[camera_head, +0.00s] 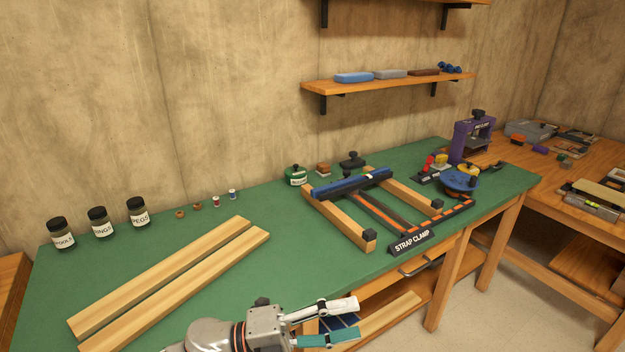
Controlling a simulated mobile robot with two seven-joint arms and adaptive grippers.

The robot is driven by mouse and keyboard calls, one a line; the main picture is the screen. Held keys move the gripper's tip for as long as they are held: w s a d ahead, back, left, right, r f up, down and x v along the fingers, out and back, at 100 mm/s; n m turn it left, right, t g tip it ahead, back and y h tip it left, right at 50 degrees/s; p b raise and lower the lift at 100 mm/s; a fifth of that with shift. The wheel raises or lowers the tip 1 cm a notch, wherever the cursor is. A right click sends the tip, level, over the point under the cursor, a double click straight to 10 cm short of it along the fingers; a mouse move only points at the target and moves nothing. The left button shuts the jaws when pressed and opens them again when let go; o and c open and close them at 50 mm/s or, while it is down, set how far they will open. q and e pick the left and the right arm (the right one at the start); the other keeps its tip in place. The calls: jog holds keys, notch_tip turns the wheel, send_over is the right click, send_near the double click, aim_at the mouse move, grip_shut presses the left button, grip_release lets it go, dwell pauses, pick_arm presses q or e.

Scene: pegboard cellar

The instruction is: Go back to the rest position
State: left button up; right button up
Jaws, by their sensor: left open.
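My left gripper (340,321) is at the bottom middle of the head view, by the front edge of the green-topped bench (255,215). Its two fingers, one white and one teal, point right and stand apart with nothing between them. Most of the arm behind it is out of the picture. My right gripper is not in view.
Two long wooden bars (170,290) lie on the bench left of the gripper. A wooden frame with a strap clamp (410,241) lies right of centre. Labelled jars (61,234) stand at the back left. A lower shelf (390,316) shows under the bench's front edge.

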pick_arm(q)
jog(key=w+a+f+n+t+y, duration=0.2)
jog(key=a+f+n+t+y, duration=1.05)
jog(key=n, duration=1.05)
jog(key=s+a+f+n+g+y, duration=0.4)
jog(key=s+a+f+n, duration=0.3)
jog(key=s+a+f, duration=0.6)
notch_tip(320, 180, down, 4)
jog(key=shift+a+r, duration=0.15)
jog(key=shift+a, duration=0.05)
